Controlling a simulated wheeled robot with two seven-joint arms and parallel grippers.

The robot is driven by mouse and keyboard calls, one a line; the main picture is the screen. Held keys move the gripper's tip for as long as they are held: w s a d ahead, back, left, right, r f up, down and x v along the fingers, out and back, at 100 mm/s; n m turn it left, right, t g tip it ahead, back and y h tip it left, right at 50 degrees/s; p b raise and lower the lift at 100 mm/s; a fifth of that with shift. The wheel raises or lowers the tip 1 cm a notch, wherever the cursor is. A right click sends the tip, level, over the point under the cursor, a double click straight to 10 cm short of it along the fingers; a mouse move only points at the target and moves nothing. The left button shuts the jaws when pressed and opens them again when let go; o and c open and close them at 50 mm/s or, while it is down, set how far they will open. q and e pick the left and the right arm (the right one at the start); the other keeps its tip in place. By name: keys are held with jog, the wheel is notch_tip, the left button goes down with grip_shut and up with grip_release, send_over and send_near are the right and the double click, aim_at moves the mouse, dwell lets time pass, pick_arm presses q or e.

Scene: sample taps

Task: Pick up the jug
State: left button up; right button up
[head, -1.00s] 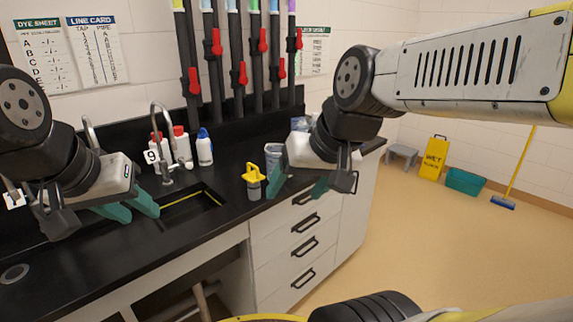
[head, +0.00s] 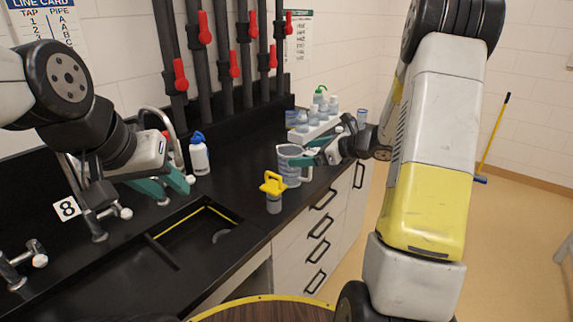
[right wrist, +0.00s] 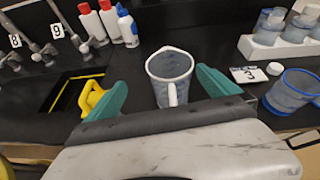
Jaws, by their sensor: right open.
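The jug (head: 288,176) is a clear grey-blue measuring jug standing upright on the black counter. In the right wrist view the jug (right wrist: 169,68) is just ahead, with its white handle (right wrist: 172,95) turned toward my right gripper. My right gripper (head: 300,156) is open, its teal fingers beside the jug's handle side; in the wrist view the handle lies between the open fingers (right wrist: 160,82). Whether a finger touches the jug I cannot tell. My left gripper (head: 172,184) is open and empty near the sink's taps.
A yellow-handled cylinder (head: 273,194) stands near the jug, by the sink (head: 200,236). A blue-capped bottle (head: 199,155) is behind. A white rack (head: 314,128) of bottles stands beyond the jug. A blue-rimmed cup (right wrist: 296,90) and a number 3 card (right wrist: 247,75) are to the right.

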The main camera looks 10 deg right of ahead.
aim_at(296, 169)
jog(key=shift+w+d+f+m, duration=0.4)
jog(key=shift+w+f, duration=0.35)
jog(key=shift+w, duration=0.05)
jog(key=x, duration=0.7)
jog(key=shift+w+f, duration=0.1)
jog(key=shift+f, duration=0.1)
jog(key=c, duration=1.4)
jog(key=shift+c, duration=0.4)
jog(key=shift+r, duration=0.15)
